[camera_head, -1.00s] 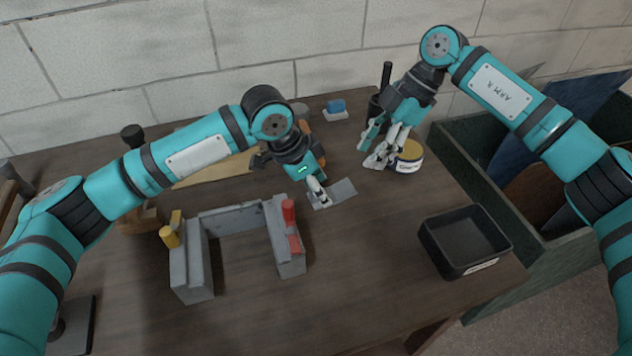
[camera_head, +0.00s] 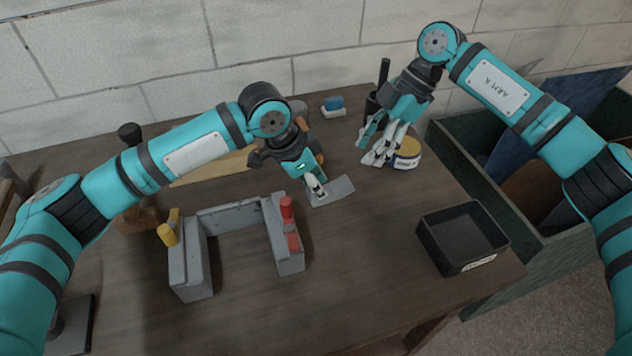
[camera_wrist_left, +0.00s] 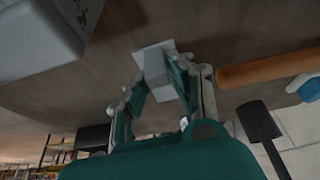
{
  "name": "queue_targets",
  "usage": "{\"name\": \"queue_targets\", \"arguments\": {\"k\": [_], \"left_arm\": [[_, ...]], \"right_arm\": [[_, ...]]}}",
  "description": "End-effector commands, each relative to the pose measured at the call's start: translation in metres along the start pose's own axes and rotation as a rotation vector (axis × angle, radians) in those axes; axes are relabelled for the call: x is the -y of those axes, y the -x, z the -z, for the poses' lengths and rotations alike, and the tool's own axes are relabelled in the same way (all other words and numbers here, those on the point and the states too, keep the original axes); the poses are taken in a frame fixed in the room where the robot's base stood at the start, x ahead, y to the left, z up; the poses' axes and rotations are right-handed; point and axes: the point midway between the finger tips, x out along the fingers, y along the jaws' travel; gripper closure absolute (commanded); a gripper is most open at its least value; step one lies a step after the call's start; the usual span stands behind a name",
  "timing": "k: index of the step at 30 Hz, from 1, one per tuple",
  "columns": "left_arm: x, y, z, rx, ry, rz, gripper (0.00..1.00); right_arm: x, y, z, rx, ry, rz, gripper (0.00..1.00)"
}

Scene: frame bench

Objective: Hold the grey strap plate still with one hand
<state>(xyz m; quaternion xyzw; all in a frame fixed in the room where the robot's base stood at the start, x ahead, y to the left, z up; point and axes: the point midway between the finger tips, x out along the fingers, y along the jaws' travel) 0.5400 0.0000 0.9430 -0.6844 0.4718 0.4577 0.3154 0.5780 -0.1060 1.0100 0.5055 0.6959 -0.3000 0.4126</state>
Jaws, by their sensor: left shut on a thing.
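The grey strap plate (camera_head: 340,188) is a small flat piece on the bench top, right of the grey frame. My left gripper (camera_head: 316,188) is shut on the strap plate at its left part, and the fingers hide some of it. In the left wrist view the plate (camera_wrist_left: 152,50) shows between the fingers of the left gripper (camera_wrist_left: 160,78).
A grey U-shaped frame (camera_head: 192,262) with red and yellow clamps stands at front left. A tin (camera_head: 407,155) stands by my right gripper. A black tray (camera_head: 462,268) sits at the right edge, beside a green bin (camera_head: 470,165). The bench front centre is clear.

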Motion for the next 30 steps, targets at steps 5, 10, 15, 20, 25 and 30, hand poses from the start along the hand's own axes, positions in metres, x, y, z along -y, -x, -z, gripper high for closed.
{"name": "queue_targets", "arguments": {"k": [5, 10, 15, 20, 25, 30], "left_arm": [[0.0, 0.001, 0.0, -0.001, 0.0, 0.001, 1.0], [0.0, 0.0, 0.0, -0.001, 0.0, 0.0, 1.0], [0.0, 0.0, 0.0, -0.001, 0.0, 0.001, 1.0], [0.0, 0.0, 0.0, -0.001, 0.0, 0.0, 1.0], [0.0, 0.0, 0.0, -0.001, 0.0, 0.001, 1.0], [0.0, 0.0, 0.0, -0.001, 0.0, 0.0, 1.0]], "right_arm": [[0.0, -0.001, 0.006, 0.031, 0.041, 0.008, 0.76], [0.0, -0.007, 0.034, 0.268, 0.304, 0.069, 0.98], [-0.001, -0.006, 0.045, 0.465, 0.491, 0.124, 1.0], [0.0, -0.017, 0.039, 0.493, 0.516, 0.135, 1.0], [0.0, -0.035, 0.029, 0.49, 0.513, 0.134, 1.0], [-0.001, -0.052, 0.02, 0.489, 0.513, 0.133, 1.0]]}}
